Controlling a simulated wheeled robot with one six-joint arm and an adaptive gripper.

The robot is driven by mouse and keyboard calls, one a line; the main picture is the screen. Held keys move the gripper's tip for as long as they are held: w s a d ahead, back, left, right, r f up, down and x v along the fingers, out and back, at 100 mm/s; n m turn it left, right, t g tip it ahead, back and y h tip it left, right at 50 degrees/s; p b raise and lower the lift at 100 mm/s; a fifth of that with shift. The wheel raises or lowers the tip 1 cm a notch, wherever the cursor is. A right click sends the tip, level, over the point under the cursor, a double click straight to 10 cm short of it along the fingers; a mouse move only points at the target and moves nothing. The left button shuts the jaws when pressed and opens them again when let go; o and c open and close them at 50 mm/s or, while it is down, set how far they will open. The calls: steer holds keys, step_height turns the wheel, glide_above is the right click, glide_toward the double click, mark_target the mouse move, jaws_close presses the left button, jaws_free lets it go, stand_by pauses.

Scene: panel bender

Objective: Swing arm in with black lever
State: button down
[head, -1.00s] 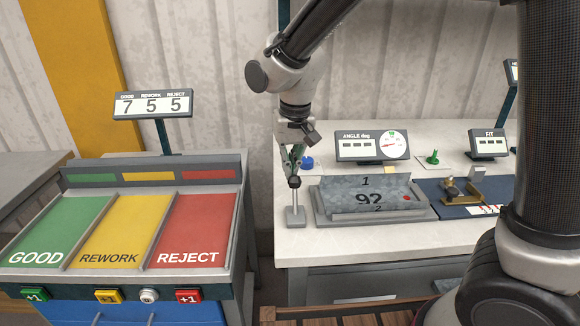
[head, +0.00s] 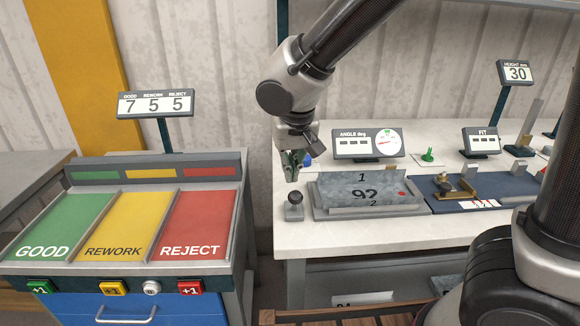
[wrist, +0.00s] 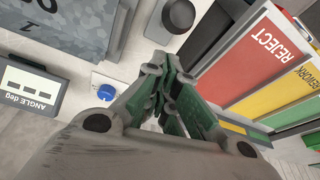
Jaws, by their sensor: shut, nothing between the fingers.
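The black lever's round knob (head: 295,197) is low over its small grey base at the left front of the angle gauge fixture (head: 325,214). Its rod is not visible in the head view. In the wrist view the knob (wrist: 178,15) is at the top, beyond the fingers. My gripper (head: 293,179) is shut and empty, pointing down just above and behind the knob, with a small gap in the picture. Its green fingers also show in the wrist view (wrist: 170,90). A grey plate marked 92 (head: 345,185) sits in the fixture. I cannot make out a separate swing arm.
The angle display (head: 352,144) stands behind the fixture and shows dashes. A blue button (wrist: 106,92) is near my fingers. The fit station with its blue mat (head: 465,204) is to the right. The green, yellow and red sorting bins (head: 200,222) stand left, across a gap.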

steer(key=shift+r, duration=0.85)
step_height(320, 180, up, 3)
steer(key=w, duration=0.3)
steer(key=s+r, duration=0.4)
steer(key=s, duration=0.5)
steer(key=shift+r, duration=0.3)
steer(key=shift+w, duration=0.1)
